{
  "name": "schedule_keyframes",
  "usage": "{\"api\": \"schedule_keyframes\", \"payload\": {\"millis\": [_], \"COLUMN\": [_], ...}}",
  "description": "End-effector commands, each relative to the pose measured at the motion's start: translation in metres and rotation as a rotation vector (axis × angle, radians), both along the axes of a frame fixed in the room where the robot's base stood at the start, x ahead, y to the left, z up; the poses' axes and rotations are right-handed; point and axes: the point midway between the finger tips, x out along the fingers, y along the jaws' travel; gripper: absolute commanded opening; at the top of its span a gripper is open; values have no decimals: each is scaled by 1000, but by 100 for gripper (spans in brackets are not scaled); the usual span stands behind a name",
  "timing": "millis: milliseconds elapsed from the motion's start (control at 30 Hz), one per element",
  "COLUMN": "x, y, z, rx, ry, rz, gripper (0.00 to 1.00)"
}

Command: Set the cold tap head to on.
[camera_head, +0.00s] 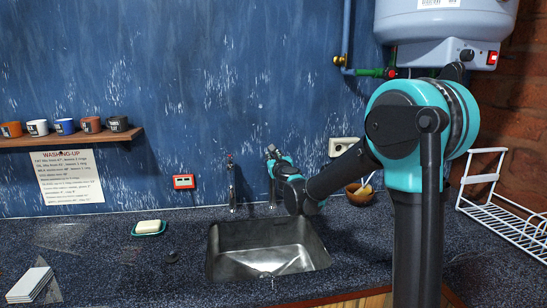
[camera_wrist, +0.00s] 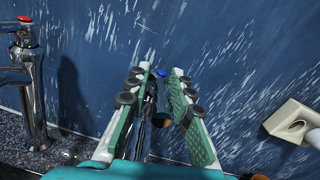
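The cold tap (camera_wrist: 160,72) shows as a blue cap between my finger pads in the wrist view. Its chrome body is mostly hidden by my fingers. My gripper (camera_wrist: 162,88) has its two green-padded fingers apart on either side of the tap, with a gap around the blue cap. I cannot tell whether either pad touches the tap. In the head view my gripper (camera_head: 271,152) is at the wall behind the sink, covering much of the cold tap. The hot tap (camera_wrist: 30,85), chrome with a red cap, stands to the left; it also shows in the head view (camera_head: 232,185).
A metal sink (camera_head: 218,262) lies below the taps. A soap dish (camera_head: 148,233) is at the left, a brown bowl (camera_head: 357,198) and a white dish rack (camera_head: 500,213) at the right. A wall socket (camera_wrist: 290,122) is right of my gripper. A water heater (camera_head: 445,25) hangs above.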

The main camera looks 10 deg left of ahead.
Motion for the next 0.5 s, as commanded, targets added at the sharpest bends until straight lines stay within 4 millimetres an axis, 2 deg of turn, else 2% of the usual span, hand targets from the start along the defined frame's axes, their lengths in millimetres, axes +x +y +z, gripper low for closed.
{"api": "schedule_keyframes", "payload": {"millis": [500], "x": [1], "y": [-3], "z": [0], "rx": [-1], "ry": [0], "rz": [34], "gripper": [0]}}
